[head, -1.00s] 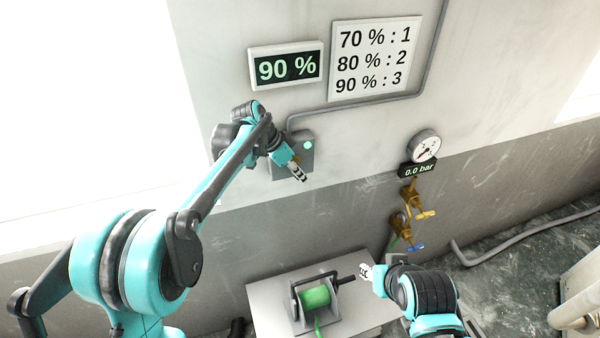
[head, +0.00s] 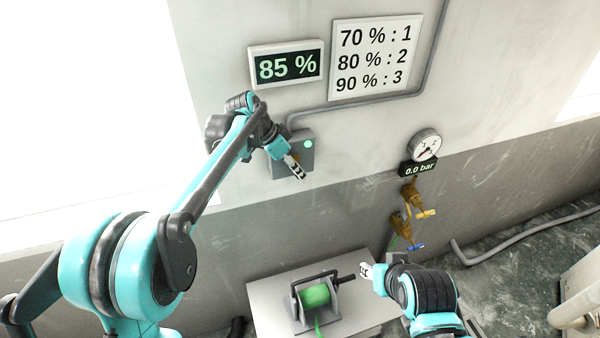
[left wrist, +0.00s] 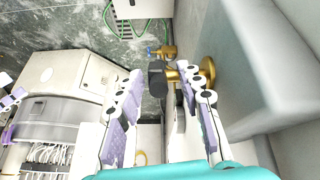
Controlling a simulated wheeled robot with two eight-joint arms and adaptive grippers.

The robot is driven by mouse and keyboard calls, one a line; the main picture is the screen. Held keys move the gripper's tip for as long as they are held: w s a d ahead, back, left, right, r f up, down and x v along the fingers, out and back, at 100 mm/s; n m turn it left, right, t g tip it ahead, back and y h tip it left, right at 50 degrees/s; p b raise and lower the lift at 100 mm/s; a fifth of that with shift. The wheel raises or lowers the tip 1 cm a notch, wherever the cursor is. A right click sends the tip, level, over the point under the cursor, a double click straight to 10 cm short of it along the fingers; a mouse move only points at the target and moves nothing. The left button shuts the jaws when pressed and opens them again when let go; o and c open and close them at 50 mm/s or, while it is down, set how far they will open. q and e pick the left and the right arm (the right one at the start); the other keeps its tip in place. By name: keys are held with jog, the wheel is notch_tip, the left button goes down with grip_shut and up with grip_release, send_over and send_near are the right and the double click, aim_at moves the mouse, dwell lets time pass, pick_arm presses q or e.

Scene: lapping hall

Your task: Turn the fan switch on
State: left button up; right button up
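The fan switch is a grey wall box (head: 280,165) with a lit green lamp (head: 308,144). A brass lever with a black end (left wrist: 157,78) stands out from a round brass flange (left wrist: 207,72) on the box in the left wrist view. My left gripper (head: 297,172) is at the front of the box. In the left wrist view its fingers (left wrist: 159,74) are apart, with the black end between or just beyond their tips; contact cannot be told. My right gripper (head: 365,271) is small, low in the head view, near the reel; its opening is unclear.
A display (head: 287,67) reads 85 %, beside a chart (head: 375,57). A gauge (head: 425,146) above a 0.0 bar readout and brass valves (head: 412,197) are on the wall to the right. A green reel (head: 316,296) stands on a small table (head: 265,291).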

pick_arm(q)
jog(key=v, duration=0.9)
jog(key=shift+r, duration=0.35)
jog(key=shift+a, duration=0.15)
jog(key=s+a+f+n+t+y+b, duration=0.1)
jog(key=s+a+f+n+y+b, duration=0.1)
jog(key=s+a+f+n+b, duration=0.2)
jog(key=s+a+f+n+t+y+b, duration=0.1)
jog(key=s+a+f+n+b, duration=0.3)
jog(key=s+f+b, duration=0.6)
jog(key=s+a+f+n+t+y+b, duration=0.2)
jog(key=s+f+b, duration=0.6)
jog(key=f, duration=1.2)
jog(key=s+a+n+t, duration=0.1)
jog(key=s+a+n, duration=0.1)
jog(key=s, duration=0.2)
jog(key=shift+s+a+f+y, duration=0.25)
jog(key=shift+s+f+y, duration=0.05)
jog(key=shift+s+f, duration=0.1)
